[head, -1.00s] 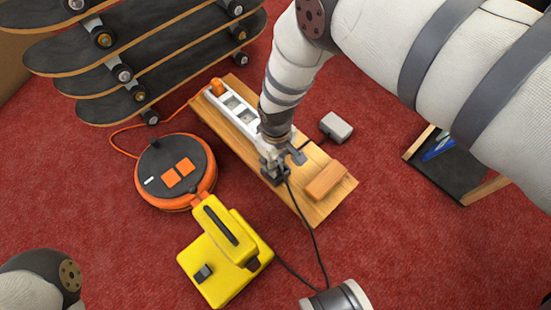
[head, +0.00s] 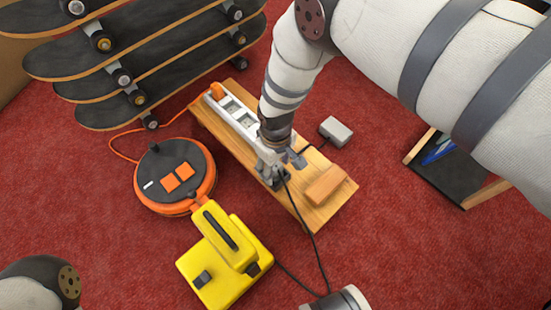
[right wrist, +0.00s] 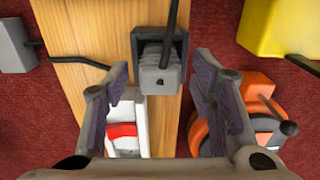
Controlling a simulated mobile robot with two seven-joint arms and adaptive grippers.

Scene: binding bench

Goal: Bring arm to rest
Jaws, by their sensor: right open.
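My right gripper (head: 284,160) is over the wooden board (head: 325,205) in the head view. Its fingers are spread and empty in the right wrist view (right wrist: 163,92). Just beyond the fingertips is a grey plug (right wrist: 160,68) with a black cable, set in a dark square holder (right wrist: 180,45) on the board; neither finger seems to touch it. In the head view the gripper partly hides this spot. A white power strip (head: 233,113) with an orange plug (head: 217,90) lies on the board, partly covered by my arm. My left gripper is not in view.
A wooden block (head: 325,185) lies on the board, a grey box (head: 336,131) beside it. An orange cable reel (head: 175,175) and a yellow device (head: 222,262) stand nearby. Skateboards (head: 150,60) are stacked upper left, a dark tray (head: 450,180) right. Red carpet is clear lower right.

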